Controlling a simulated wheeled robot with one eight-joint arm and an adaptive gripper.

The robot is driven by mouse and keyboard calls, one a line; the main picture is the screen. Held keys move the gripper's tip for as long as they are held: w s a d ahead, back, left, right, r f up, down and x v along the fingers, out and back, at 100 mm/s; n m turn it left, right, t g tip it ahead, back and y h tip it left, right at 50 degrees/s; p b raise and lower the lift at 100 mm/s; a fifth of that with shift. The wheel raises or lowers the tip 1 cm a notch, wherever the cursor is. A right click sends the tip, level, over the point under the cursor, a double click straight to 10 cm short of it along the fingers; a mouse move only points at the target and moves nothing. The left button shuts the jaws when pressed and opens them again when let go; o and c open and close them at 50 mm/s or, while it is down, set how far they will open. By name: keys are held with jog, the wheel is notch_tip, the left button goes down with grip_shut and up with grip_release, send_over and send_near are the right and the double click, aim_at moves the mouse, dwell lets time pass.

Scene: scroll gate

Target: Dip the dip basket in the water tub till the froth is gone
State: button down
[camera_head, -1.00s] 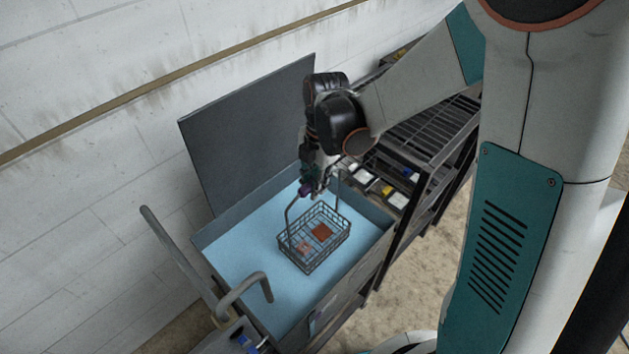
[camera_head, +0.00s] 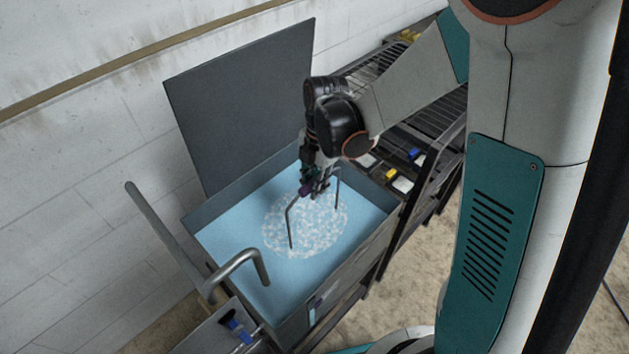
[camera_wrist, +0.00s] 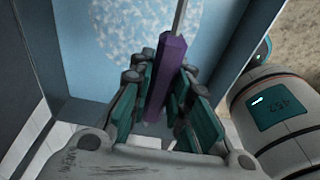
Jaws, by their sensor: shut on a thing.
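The water tub (camera_head: 364,263) is a grey box of light blue water with a raised grey lid behind it. A round patch of white froth (camera_head: 325,228) lies on the water in the middle. The dip basket's handle (camera_head: 289,228) stands up out of the froth; the basket body is hidden under it. My gripper (camera_head: 318,186) is shut on the basket's purple grip, low over the water. In the wrist view, the purple grip (camera_wrist: 167,72) sits between the teal finger pads, with froth beyond it.
A grey bent pipe (camera_head: 240,262) stands at the tub's near left edge, with a blue-handled valve (camera_head: 237,327) below. A dark rack (camera_head: 430,140) with small coloured items adjoins the tub on the right. A white block wall is behind.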

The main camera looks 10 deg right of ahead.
notch_tip(320, 180, down, 8)
jog(key=b, duration=0.6)
jog(key=shift+r, duration=0.1)
dwell(6.8)
